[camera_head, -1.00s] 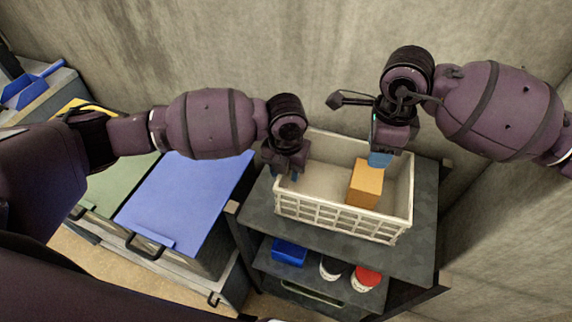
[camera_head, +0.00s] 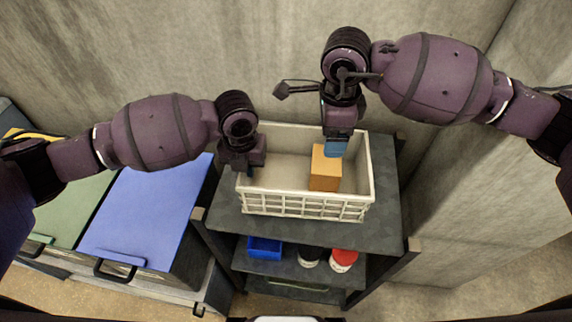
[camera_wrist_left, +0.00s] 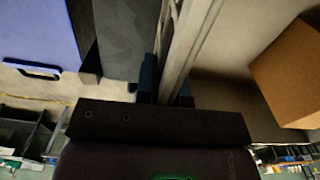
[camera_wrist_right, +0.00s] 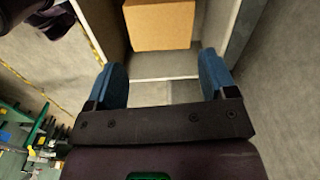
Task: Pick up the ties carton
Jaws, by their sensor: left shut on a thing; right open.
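The carton (camera_head: 325,168), a plain orange-brown box, stands inside a cream slatted crate (camera_head: 305,206), right of its middle. My left gripper (camera_head: 246,170) is at the crate's left wall. In the left wrist view, its fingers (camera_wrist_left: 166,82) are closed on that wall, and part of the carton (camera_wrist_left: 290,75) shows at the right. My right gripper (camera_head: 336,147) is over the crate's back part, by the carton. In the right wrist view, its blue fingers (camera_wrist_right: 165,82) are spread and empty, with the carton (camera_wrist_right: 160,25) beyond them. I can see no ties.
The crate stands on the dark top of a shelf unit (camera_head: 385,212). A blue bin (camera_head: 265,248) and red-lidded tub (camera_head: 344,258) are on its lower shelf. A blue-lidded container (camera_head: 150,210) stands at left. Concrete walls are close behind and at right.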

